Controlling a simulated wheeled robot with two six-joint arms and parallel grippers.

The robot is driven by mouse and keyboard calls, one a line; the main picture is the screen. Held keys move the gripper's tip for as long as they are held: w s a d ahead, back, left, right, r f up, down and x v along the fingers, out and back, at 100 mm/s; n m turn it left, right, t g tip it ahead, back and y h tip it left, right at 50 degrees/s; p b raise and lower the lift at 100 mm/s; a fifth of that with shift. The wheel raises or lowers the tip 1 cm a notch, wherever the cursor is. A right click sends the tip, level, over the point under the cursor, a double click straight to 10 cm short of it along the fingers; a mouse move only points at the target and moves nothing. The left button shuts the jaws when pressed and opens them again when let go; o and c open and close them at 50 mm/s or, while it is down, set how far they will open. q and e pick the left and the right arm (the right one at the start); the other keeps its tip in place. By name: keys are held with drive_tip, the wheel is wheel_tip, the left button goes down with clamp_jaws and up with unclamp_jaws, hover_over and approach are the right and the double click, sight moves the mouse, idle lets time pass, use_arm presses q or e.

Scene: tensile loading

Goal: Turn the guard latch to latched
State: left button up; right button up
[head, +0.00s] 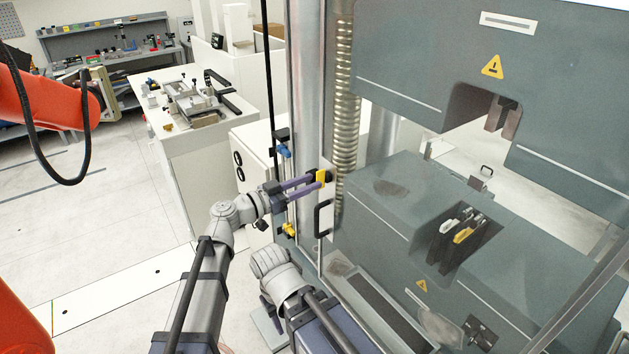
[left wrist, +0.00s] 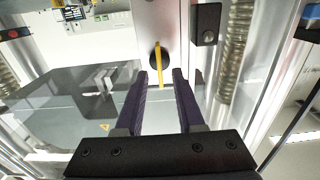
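The guard latch (left wrist: 159,65) is a yellow lever on a dark round hub, set on a pale plate on the guard frame. In the left wrist view it stands upright in the picture. In the head view the yellow latch (head: 321,176) shows at the tips of my left gripper (head: 318,181). My left gripper (left wrist: 161,75) is open, its two purple fingers on either side of the lever's lower end. A gap shows on both sides, so the fingers do not appear to grip it. My right gripper is not in view.
A black door handle (head: 317,218) sits just below the latch. The transparent guard encloses the grey testing machine (head: 400,210). A metal column and corrugated hose (head: 345,95) stand close by. A white bench (head: 190,140) with fixtures is at the left, with open floor before it.

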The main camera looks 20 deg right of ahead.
sight(322, 179)
use_arm(q)
drive_tip(key=shift+x, duration=1.2)
drive_tip(key=shift+c, duration=0.3)
clamp_jaws()
